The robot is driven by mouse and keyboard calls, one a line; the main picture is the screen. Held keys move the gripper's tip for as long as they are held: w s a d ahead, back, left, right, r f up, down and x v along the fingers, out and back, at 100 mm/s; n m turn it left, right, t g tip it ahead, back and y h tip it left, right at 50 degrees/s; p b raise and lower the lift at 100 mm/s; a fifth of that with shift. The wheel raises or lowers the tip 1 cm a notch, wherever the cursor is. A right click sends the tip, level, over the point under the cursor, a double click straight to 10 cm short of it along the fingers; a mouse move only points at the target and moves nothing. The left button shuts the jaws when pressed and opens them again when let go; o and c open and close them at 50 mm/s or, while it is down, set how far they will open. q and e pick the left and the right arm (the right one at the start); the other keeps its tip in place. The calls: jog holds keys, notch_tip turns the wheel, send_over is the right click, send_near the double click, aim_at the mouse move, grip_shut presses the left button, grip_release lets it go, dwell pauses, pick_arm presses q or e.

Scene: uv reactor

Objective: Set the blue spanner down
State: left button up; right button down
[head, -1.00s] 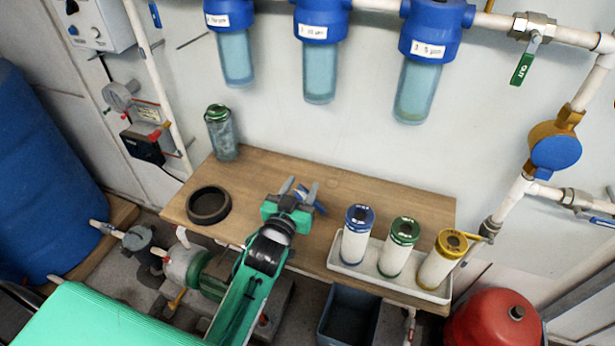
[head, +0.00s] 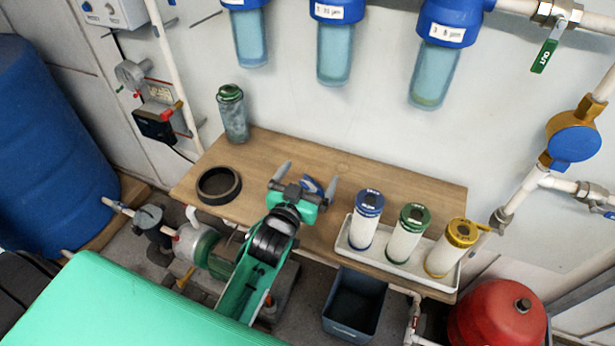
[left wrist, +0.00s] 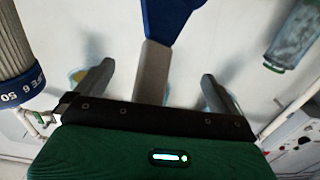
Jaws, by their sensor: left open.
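The blue spanner (head: 312,184) shows in the head view between the fingers of my left gripper (head: 308,176), over the wooden bench. My left gripper is open, with its fingers spread apart. In the left wrist view the spanner's blue part (left wrist: 170,18) is at the top and its grey shaft (left wrist: 152,72) runs down between the two fingers (left wrist: 157,88), with a gap on either side. The gripper body hides the shaft's lower end. I cannot tell whether the spanner rests on the bench. My right gripper is not in view.
The wooden bench (head: 270,150) holds a black ring (head: 218,185) and a green-capped bottle (head: 232,115) at left. At right a white tray (head: 385,256) holds blue-, green- and yellow-topped cartridges. Blue-headed filter housings (head: 335,50) hang above. Bare wood lies behind my gripper.

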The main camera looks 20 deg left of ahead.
pick_arm(q)
jog(key=s+b, duration=0.3)
jog(key=s, duration=1)
jog(key=shift+s+a, duration=0.2)
jog(key=shift+s, duration=0.2)
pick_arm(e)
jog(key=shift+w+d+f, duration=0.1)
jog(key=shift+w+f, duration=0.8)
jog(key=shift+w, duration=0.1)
